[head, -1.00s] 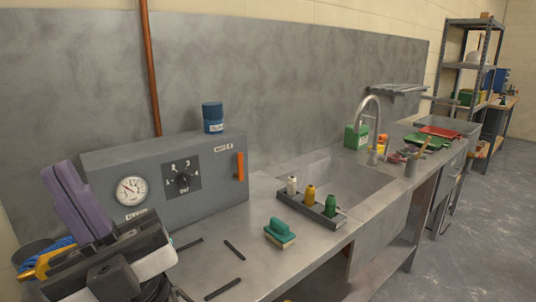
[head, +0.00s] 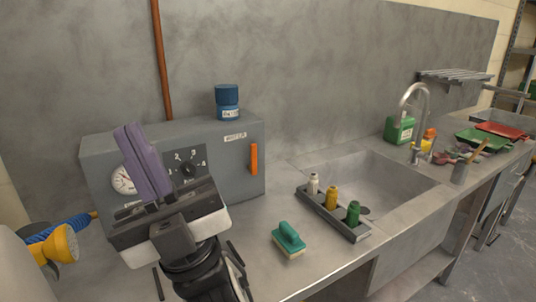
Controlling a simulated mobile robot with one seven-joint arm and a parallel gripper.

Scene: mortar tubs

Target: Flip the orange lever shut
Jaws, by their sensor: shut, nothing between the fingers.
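The orange lever (head: 254,159) is on the right part of the front of a grey control box (head: 228,187). It stands upright, with its long side vertical. My gripper (head: 130,130) has purple fingers pressed together with nothing between them. It is in front of the left half of the box, left of the lever and apart from it in the picture. The fingers point up and partly hide the gauge (head: 122,180) and the numbered dial (head: 188,169).
A blue can (head: 227,101) stands on top of the box. A blue and yellow tool (head: 60,241) is at left. Counter in front of the lever is clear.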

